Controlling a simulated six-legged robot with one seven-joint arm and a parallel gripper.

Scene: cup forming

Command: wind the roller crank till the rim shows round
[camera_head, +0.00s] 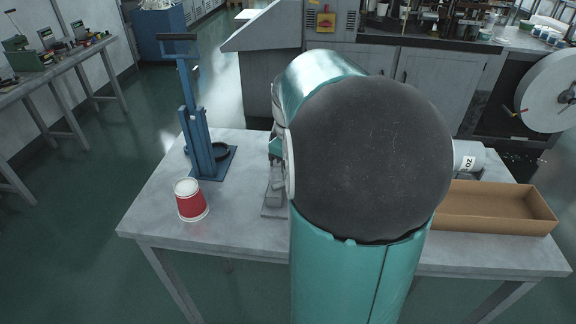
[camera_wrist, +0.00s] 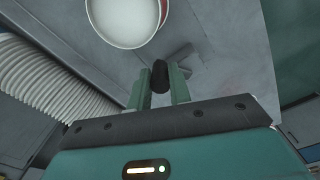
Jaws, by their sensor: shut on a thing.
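In the wrist view, my gripper (camera_wrist: 159,86) has its two green fingers closed on a dark crank knob (camera_wrist: 160,73). A grey crank arm (camera_wrist: 181,53) shows just beyond the knob. A round white cup (camera_wrist: 122,18) with a pale rim lies past the fingers at the top left, cut by the frame edge; I cannot judge its full roundness. In the head view, my teal arm hides the gripper, the crank and most of the roller; a grey metal part (camera_head: 273,199) shows beside the arm on the table.
A brown open box (camera_head: 497,207) and a white cylinder marked 20 (camera_head: 468,158) sit at right. The grey table (camera_head: 160,225) has bare room at front left.

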